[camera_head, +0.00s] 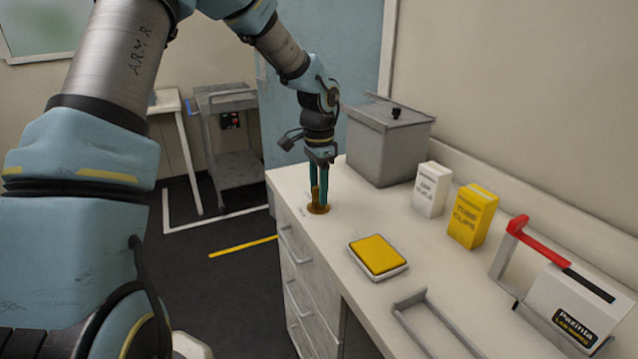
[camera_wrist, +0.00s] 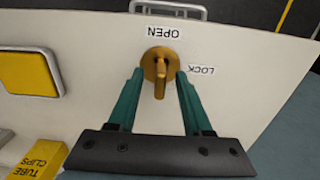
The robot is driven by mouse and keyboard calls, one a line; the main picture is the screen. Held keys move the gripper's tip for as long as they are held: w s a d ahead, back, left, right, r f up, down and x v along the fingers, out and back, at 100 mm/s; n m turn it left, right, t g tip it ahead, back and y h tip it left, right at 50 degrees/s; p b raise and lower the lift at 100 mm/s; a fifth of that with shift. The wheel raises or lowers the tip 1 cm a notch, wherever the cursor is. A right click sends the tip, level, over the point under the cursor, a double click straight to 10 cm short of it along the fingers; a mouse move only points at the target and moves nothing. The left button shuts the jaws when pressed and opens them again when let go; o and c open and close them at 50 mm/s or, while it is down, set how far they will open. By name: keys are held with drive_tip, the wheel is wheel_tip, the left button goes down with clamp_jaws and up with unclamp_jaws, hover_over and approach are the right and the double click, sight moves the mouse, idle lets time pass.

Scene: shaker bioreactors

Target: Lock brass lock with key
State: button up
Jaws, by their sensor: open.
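The brass lock (camera_head: 318,209) is a round plate on the countertop near its left edge. It also shows in the wrist view (camera_wrist: 154,56). A brass key (camera_wrist: 160,78) stands up from the lock. In the wrist view, an OPEN label (camera_wrist: 163,32) lies beyond the lock and a LOCK label (camera_wrist: 202,70) lies to its right. The key's grip lies nearer the gripper side of the plate, away from the OPEN label. My gripper (camera_wrist: 159,77) points down over the lock, its two green fingers apart on either side of the key. I see gaps between fingers and key.
A grey lidded bin (camera_head: 388,145) stands behind the lock. A yellow-topped pad (camera_head: 378,254) lies in front to the right. White (camera_head: 432,190) and yellow (camera_head: 473,216) boxes stand along the wall. A drawer handle (camera_wrist: 168,8) projects beyond the counter edge.

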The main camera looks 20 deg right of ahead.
clamp_jaws()
idle(0.3)
idle(0.3)
